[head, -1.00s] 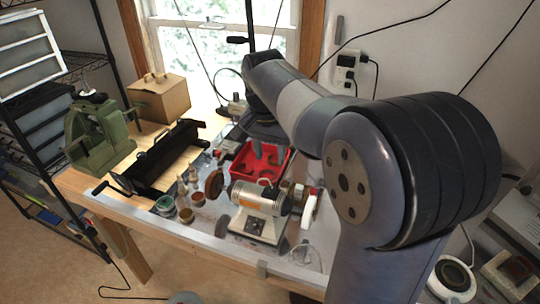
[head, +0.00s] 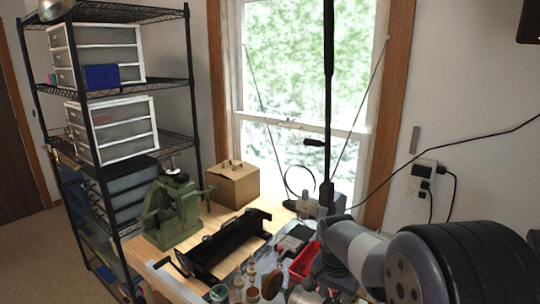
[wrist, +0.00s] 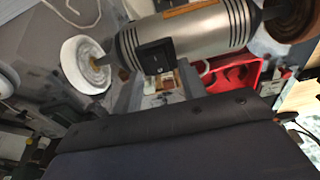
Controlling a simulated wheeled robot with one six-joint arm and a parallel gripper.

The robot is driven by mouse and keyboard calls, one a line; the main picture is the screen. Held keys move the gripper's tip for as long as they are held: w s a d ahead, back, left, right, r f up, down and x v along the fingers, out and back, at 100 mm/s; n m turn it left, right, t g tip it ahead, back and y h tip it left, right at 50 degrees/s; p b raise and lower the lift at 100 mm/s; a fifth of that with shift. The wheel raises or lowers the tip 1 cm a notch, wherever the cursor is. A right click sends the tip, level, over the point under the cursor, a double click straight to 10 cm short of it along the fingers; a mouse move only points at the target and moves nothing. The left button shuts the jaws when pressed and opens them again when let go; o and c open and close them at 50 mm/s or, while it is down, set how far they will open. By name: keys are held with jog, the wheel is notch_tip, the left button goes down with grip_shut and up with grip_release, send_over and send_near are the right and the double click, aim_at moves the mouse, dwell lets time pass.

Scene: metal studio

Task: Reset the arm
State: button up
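My arm (head: 362,254) enters the head view at the lower right and reaches left over the bench. Its end lies low in the picture, beside the red tray (head: 303,262). I cannot make out the gripper's fingers there. In the wrist view a wide dark surface, which seems to be part of my own arm or gripper, fills the lower middle. No fingertips show, and no held object can be seen. Above that surface the wrist view shows a bench grinder (wrist: 180,37) with a white wheel (wrist: 84,66), and the red tray (wrist: 238,75) behind it.
A black metal tool (head: 222,245), a green machine (head: 172,212) and a cardboard box (head: 233,184) stand on the bench. Small jars (head: 219,293) sit near its front. A wire shelf (head: 135,92) is at the left. A black upright pole (head: 328,110) stands before the window.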

jog(key=shift+s+a+t+h+b, duration=0.15)
jog(key=shift+t+h+b, duration=0.15)
jog(key=shift+t+b, duration=0.35)
jog(key=shift+r, duration=0.15)
jog(key=shift+r+g+p, duration=0.15)
jog(key=shift+g+p, duration=0.2)
jog(key=shift+p, duration=0.1)
